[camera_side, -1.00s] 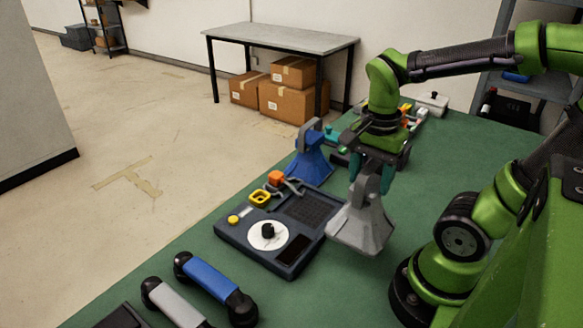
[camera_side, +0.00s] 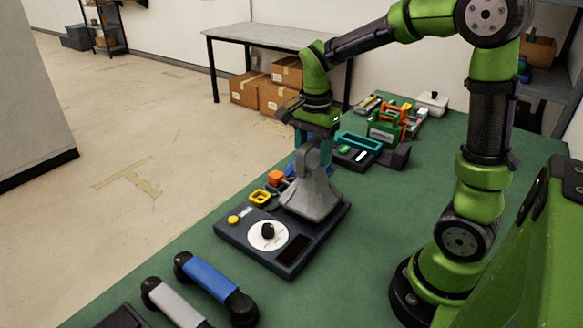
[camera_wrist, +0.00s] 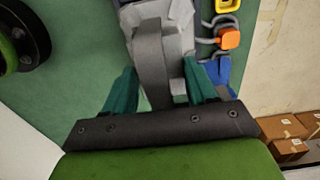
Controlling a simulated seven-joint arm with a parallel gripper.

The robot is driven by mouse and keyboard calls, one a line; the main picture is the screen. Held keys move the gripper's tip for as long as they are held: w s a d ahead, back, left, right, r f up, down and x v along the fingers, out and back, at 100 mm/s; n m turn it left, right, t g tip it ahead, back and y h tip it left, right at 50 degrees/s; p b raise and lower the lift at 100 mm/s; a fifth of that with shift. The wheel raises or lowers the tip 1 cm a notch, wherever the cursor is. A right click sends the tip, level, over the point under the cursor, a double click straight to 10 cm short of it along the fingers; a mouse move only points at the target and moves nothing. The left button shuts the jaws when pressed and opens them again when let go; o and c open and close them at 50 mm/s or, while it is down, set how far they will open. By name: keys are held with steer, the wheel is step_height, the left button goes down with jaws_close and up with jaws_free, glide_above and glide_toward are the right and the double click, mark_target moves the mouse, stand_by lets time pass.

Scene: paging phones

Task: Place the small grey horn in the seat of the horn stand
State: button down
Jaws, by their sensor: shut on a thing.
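The small grey horn (camera_side: 310,195) hangs flared end down under my gripper (camera_side: 314,145). My gripper's teal fingers are shut on its upper bracket, and the wrist view shows the bracket (camera_wrist: 150,62) between them. In the side view the horn overlaps the rear of a dark console (camera_side: 262,262) with a white dial, hiding the grille there. I cannot tell whether the horn touches it. No separate horn stand can be made out for certain; the console may be it. A blue horn (camera_wrist: 220,75) is mostly hidden behind my gripper in the side view.
Blue and grey handsets (camera_side: 208,278) lie in front. A teal-handled dark case (camera_side: 355,152) and other parts stand behind. The green table is clear to the console's right.

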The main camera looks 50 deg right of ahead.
mark_target(312, 156)
steer(key=shift+w+f, duration=0.2)
steer(key=shift+w, duration=0.05)
steer(key=shift+f, duration=1.7)
steer(key=shift+c, duration=1.7)
jaws_free()
